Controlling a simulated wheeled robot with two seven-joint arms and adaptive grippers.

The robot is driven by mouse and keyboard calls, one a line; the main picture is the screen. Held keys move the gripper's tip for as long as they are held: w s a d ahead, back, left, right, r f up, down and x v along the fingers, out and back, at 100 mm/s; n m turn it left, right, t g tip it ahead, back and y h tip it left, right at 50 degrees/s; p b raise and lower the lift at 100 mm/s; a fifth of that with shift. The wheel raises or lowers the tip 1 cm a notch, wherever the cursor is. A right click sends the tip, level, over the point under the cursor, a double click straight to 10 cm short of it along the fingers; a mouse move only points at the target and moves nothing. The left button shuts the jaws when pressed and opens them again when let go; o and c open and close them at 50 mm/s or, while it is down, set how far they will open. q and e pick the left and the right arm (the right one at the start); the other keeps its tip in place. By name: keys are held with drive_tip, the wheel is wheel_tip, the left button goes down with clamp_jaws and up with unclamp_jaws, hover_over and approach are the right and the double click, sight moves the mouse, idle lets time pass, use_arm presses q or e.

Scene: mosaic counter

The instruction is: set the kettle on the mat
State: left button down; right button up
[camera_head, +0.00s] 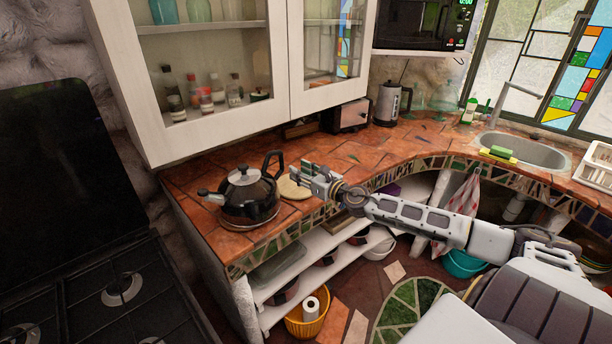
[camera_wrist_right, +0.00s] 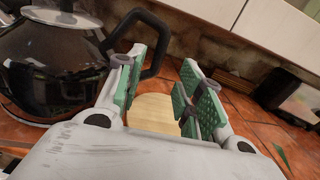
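The dark, shiny kettle (camera_head: 250,197) stands upright near the left end of the tiled counter, its black loop handle (camera_head: 274,163) on the right side. A thin brownish round edge shows under its base. A pale round mat (camera_head: 293,188) lies bare just right of it, partly behind my gripper. My right gripper (camera_head: 310,178) is open and empty, above the mat and right of the handle. My left gripper is not in view.
A stove (camera_head: 110,295) is at left. White wall cabinets (camera_head: 205,75) hang above the counter. A toaster (camera_head: 346,115) and a grey electric kettle (camera_head: 388,104) stand at the back. The counter (camera_head: 345,160) is clear behind my right gripper. A sink (camera_head: 525,150) is at right.

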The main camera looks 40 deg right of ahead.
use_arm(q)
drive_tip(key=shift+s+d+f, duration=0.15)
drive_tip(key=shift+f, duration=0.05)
use_arm(e)
drive_tip(key=shift+s+d, duration=0.15)
drive_tip(key=shift+s, duration=0.75)
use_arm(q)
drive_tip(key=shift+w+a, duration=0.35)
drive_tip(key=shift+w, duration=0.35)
use_arm(e)
drive_tip(key=shift+s, duration=0.15)
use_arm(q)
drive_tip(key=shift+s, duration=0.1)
